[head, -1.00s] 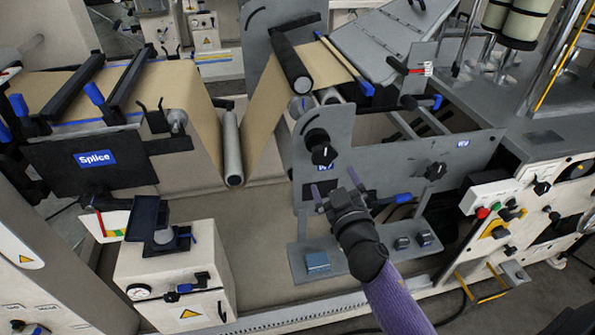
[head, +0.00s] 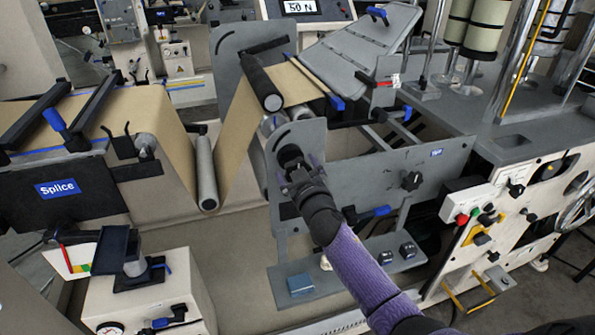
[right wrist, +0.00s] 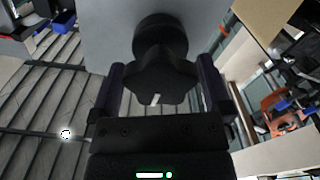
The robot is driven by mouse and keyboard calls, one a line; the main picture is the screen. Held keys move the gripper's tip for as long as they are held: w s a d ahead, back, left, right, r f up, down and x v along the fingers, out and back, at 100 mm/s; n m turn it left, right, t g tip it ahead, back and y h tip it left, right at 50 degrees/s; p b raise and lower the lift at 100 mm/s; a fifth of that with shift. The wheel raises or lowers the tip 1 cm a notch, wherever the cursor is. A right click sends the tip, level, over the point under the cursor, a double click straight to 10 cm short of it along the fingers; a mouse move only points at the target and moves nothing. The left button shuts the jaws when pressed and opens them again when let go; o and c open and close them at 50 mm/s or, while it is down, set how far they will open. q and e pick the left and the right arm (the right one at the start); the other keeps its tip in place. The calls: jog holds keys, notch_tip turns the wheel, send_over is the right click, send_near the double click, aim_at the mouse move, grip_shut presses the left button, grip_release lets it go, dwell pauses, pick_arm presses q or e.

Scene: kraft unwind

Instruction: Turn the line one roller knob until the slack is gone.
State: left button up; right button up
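A black lobed knob (head: 289,154) sits on the grey side plate of the roller stand. My right gripper (head: 298,170) is at this knob. In the right wrist view the knob (right wrist: 160,78) lies between my right gripper's two fingers (right wrist: 162,66), which stand open on either side. A gap shows at the left finger; I cannot tell whether the right finger touches. The knob's pale mark points downward there. The brown paper web (head: 178,120) dips under a low grey roller (head: 206,172) and rises to the stand. My left gripper is not in view.
A second black knob (head: 411,180) is on the same frame, right of my arm. A control box (head: 468,205) with red and green buttons stands at the right. A display (head: 303,7) reads 50 N. A splice table (head: 58,188) is at the left.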

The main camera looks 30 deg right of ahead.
jog(key=c, duration=0.9)
jog(key=m, duration=0.5)
jog(key=shift+r+p, duration=0.1)
jog(key=shift+p, duration=0.3)
jog(key=shift+c, duration=0.2)
jog(key=m+p, duration=0.1)
jog(key=m, duration=0.2)
jog(key=shift+m, duration=0.9)
jog(key=o, duration=1)
jog(key=p+v, duration=0.5)
jog(key=v, duration=0.2)
